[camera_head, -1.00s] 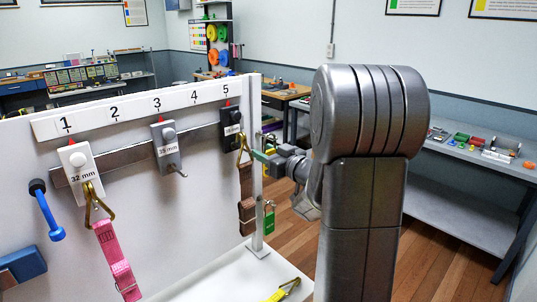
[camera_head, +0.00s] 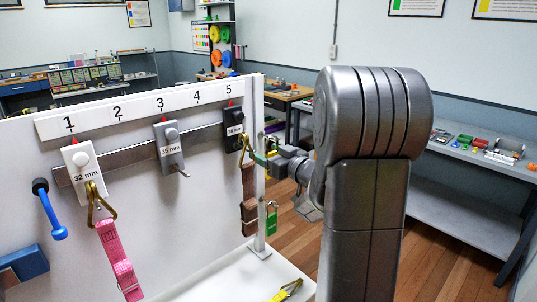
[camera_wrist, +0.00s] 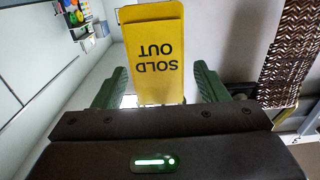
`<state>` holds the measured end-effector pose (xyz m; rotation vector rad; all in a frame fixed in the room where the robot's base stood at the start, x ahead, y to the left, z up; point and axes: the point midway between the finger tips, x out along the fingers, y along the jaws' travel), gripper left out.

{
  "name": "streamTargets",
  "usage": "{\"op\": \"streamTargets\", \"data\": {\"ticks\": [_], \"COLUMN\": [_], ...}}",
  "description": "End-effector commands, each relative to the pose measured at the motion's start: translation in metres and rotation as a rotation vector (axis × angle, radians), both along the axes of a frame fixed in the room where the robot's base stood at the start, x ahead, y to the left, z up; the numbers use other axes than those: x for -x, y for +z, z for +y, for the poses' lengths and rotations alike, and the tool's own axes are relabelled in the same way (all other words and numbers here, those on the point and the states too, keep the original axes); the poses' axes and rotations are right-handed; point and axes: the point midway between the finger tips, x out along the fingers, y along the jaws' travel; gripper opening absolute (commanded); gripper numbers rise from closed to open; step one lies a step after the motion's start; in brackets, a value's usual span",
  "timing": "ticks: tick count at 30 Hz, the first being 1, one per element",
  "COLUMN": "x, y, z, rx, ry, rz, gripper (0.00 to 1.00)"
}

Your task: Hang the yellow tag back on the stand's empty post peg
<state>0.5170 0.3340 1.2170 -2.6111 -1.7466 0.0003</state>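The yellow tag (camera_wrist: 160,75), printed "SOLD OUT", shows upside down and face-on in the wrist view. It is between the two green fingers of my gripper (camera_wrist: 162,72). The fingers stand wide apart, and a gap shows at the tag's sides near its lower end. In the head view my gripper (camera_head: 264,155) is beside the stand's right edge, close to the brass hook under number 5; little of the tag shows there. The stand's white board (camera_head: 120,220) carries numbered positions. The post peg by the gripper is not clearly visible.
A brown strap (camera_head: 249,188) hangs close left of my gripper. A pink strap (camera_head: 118,258) hangs at the left. A yellow object (camera_head: 285,291) lies on the white base. Open floor is on the right.

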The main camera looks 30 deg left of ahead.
Motion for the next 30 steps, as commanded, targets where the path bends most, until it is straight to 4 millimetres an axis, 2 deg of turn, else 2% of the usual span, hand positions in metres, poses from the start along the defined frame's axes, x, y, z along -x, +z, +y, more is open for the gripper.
{"op": "streamTargets", "data": {"ticks": [5, 8, 21, 30], "x": [0.001, 0.004, 0.035, 0.049], "y": [0.000, -0.001, -0.001, 0.000], "z": [-0.002, -0.010, -0.090, -0.122], "rx": [0.000, 0.000, 0.000, -0.001], "ry": [-0.001, -0.002, -0.006, -0.003], "rz": [0.000, -0.001, -0.001, -0.001], "gripper": [0.67, 0.67, 0.67, 0.67]}}
